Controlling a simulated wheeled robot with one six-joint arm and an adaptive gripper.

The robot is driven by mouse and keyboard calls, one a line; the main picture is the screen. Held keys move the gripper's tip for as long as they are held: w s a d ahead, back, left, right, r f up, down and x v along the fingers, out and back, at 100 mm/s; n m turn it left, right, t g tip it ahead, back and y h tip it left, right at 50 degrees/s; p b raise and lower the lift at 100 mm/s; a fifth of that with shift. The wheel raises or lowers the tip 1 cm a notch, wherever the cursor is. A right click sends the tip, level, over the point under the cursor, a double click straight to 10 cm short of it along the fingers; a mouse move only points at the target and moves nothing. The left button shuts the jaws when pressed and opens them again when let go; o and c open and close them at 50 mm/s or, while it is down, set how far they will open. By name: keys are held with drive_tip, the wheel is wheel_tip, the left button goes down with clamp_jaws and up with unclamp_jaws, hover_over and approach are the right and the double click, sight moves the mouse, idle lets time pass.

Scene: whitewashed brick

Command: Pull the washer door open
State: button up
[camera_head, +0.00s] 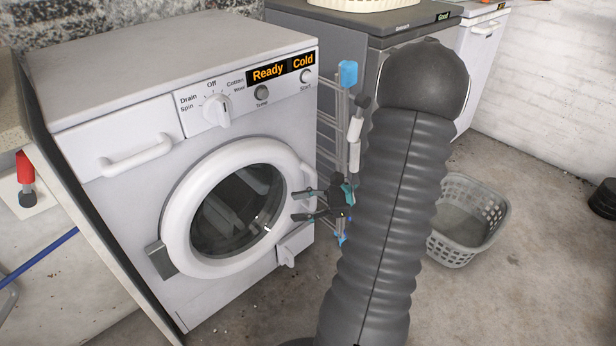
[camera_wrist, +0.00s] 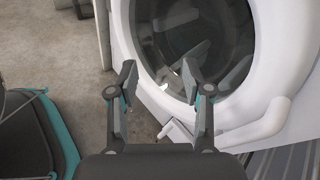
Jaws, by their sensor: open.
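The white washer (camera_head: 95,95) stands at the left in the head view. Its round door (camera_head: 180,215) looks shut, with a white ring around dark glass and a hinge at the left. The white door handle (camera_head: 306,182) is on the right of the ring; in the wrist view the handle (camera_wrist: 266,122) is at the lower right. My gripper (camera_head: 300,204) is open and empty, in front of the right side of the door by the handle. In the wrist view my gripper (camera_wrist: 168,85) faces the door, with the handle outside its fingers. Whether a finger touches the handle cannot be told.
A folding rack (camera_head: 327,130) stands right of the washer. A grey machine (camera_head: 365,25) is behind my arm. A grey basket (camera_head: 470,220) sits on the floor at the right. The concrete floor (camera_head: 270,310) before the washer is mostly clear.

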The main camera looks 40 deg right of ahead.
sight(316, 186)
drive_tip(key=s+d+f+m+t+h+p, duration=0.1)
drive_tip(key=s+d+f+m+t+h, duration=0.15)
drive_tip(key=d+m+t, duration=0.35)
drive_tip(key=s+d+f+m+t+h+p, duration=0.1)
drive_tip(key=s+d+f+m+h, duration=0.2)
drive_tip(key=d, duration=0.6)
drive_tip(key=shift+m, duration=0.3)
drive_tip(key=x, duration=1)
drive_tip(key=p+x, duration=0.1)
drive_tip(key=x, duration=0.4)
drive_tip(key=shift+w+d, duration=0.1)
drive_tip(key=shift+d, duration=0.2)
clamp_jaws()
